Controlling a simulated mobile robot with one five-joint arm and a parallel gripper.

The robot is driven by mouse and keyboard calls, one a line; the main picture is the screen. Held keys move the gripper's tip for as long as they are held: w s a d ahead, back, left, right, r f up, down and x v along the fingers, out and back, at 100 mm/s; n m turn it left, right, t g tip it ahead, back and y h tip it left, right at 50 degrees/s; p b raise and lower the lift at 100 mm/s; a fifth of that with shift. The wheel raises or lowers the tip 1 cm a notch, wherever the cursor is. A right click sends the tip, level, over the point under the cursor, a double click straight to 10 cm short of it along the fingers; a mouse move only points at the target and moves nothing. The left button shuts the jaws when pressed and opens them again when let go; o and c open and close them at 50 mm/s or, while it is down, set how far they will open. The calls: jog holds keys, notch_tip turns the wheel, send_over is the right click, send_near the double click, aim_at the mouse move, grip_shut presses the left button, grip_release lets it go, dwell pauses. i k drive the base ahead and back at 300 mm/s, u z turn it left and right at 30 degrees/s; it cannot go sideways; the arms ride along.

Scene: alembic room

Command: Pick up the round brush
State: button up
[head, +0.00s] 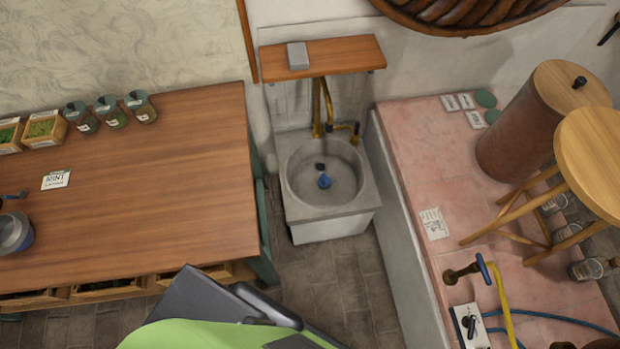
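A small blue object with a dark top (323,181) lies in the basin of the grey stone sink (297,192). It may be the round brush, but it is too small to tell for certain. Nothing is touching it from above. No other clear brush shows in the head view. Green and dark parts of my own body fill the bottom centre, in front of the sink and well apart from it. My gripper's fingertips do not show.
A brass tap (318,108) rises behind the basin, under a wooden shelf (345,52) with a grey block (298,56). A wooden table (150,190) stands left. A pink tiled platform (420,150) with a stool (590,150) stands right. Bare floor (340,275) lies before the sink.

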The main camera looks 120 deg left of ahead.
aim_at(324, 181)
jog(key=u, duration=4.9)
jog(key=i, duration=0.1)
jog(key=z, duration=2.25)
jog(key=k, duration=0.2)
jog(key=u, duration=2.15)
jog(key=k, duration=1.4)
jog(key=z, duration=0.8)
jog(key=i, duration=1)
